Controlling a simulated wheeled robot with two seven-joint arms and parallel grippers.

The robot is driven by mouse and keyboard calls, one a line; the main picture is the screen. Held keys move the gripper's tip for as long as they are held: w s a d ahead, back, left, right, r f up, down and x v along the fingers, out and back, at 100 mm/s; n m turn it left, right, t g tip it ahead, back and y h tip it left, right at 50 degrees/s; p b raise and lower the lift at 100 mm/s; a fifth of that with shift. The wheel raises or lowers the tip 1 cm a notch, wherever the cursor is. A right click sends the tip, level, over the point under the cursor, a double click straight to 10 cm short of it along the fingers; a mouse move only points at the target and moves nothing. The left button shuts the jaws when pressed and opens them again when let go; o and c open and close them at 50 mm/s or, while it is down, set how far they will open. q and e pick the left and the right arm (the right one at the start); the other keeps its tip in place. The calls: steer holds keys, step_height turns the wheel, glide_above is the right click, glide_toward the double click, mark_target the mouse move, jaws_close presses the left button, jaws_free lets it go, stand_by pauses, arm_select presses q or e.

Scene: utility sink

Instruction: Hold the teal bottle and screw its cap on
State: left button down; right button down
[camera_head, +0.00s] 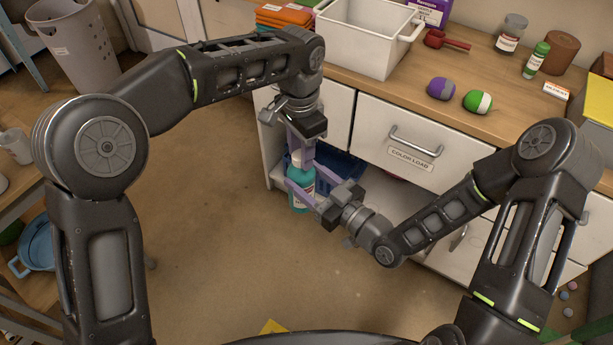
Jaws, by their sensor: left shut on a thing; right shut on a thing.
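The teal bottle (301,182) stands upright in mid-air, in front of the lower cabinet opening. My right gripper (298,175) comes in from the right and is shut on the bottle's body, with its purple fingers on either side. A pale cap (298,158) is at the top of the bottle. My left gripper (299,155) points down from above and is shut on the cap. The fingers hide part of the cap and neck, so I cannot tell how far the cap is threaded.
A wooden counter (470,80) lies behind, with a white bin (362,38), a red scoop (447,41), purple and green balls, a jar and a green bottle (536,60). A blue crate (343,168) is in the open cabinet close behind the bottle.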

arm_select(q)
steer(key=m, duration=0.5)
steer(key=shift+m, duration=0.3)
steer(key=m, duration=0.2)
steer(key=shift+m, duration=0.4)
steer(key=m, duration=0.7)
steer(key=c, duration=0.9)
jaws_free()
